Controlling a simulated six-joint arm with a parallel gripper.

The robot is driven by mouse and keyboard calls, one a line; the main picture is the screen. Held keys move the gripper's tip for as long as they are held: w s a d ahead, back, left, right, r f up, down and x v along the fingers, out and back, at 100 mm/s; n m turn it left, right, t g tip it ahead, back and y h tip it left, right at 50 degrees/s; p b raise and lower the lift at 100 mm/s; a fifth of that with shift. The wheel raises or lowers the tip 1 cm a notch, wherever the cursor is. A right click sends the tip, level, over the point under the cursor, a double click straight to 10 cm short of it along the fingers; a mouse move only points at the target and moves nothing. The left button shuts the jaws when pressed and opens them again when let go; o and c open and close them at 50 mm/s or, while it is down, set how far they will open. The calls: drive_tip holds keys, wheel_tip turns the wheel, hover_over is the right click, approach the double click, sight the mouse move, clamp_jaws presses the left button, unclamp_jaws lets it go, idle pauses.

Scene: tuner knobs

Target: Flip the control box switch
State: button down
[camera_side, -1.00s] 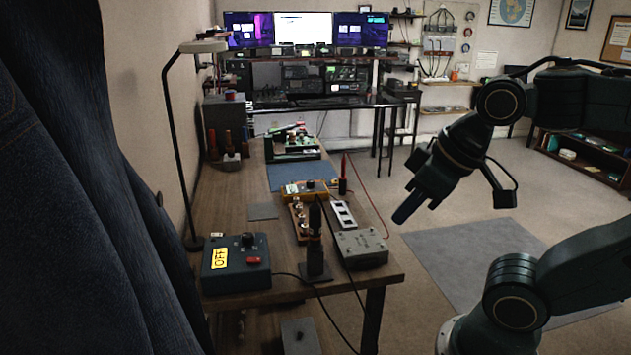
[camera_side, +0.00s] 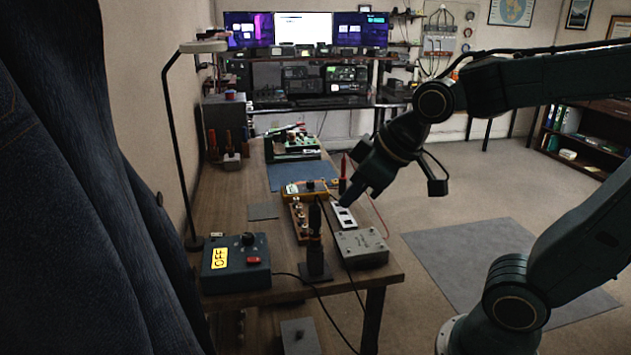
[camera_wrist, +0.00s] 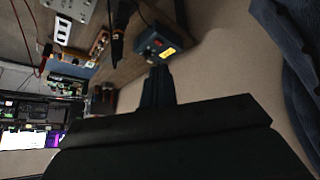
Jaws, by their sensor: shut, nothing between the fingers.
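The control box (camera_side: 237,278) is a dark blue box at the near left end of the wooden bench. It carries a yellow label (camera_side: 221,258) reading OFF, a red switch (camera_side: 253,261) and a black knob (camera_side: 248,239). In the wrist view the control box (camera_wrist: 146,41) shows small, beyond my fingertips. My gripper (camera_side: 347,199) is shut and empty, pointing down and left above the bench's right side, well right of the box and apart from it. In the wrist view my gripper (camera_wrist: 158,74) shows as dark closed fingers.
A grey metal box (camera_side: 362,248) and an upright black holder (camera_side: 315,255) stand right of the control box. A white switch plate (camera_side: 343,216) and an orange knob strip (camera_side: 298,221) lie behind. A lamp (camera_side: 176,150) stands at left. Black cables cross the near edge.

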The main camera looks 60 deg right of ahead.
drive_tip(key=w+f+n+t, duration=0.2)
drive_tip(key=w+f+n, duration=0.15)
drive_tip(key=w, duration=0.95)
drive_tip(key=n+t, duration=0.1)
drive_tip(key=n, duration=0.1)
hover_over(254, 261)
drive_tip(key=s+d, duration=0.1)
wheel_tip(254, 261, down, 10)
drive_tip(key=shift+f, duration=0.15)
drive_tip(key=shift+w+a+f, duration=0.15)
drive_tip(key=shift+f, duration=1.25)
drive_tip(key=shift+w+a+f, duration=0.1)
drive_tip(key=shift+a+f, duration=0.05)
drive_tip(key=shift+f, duration=1.3)
drive_tip(key=shift+w+a+f, duration=0.15)
drive_tip(key=shift+f, duration=1.25)
drive_tip(key=shift+w+f, duration=0.1)
drive_tip(key=shift+f, duration=0.65)
drive_tip(key=shift+r, duration=0.15)
drive_tip(key=shift+r, duration=0.6)
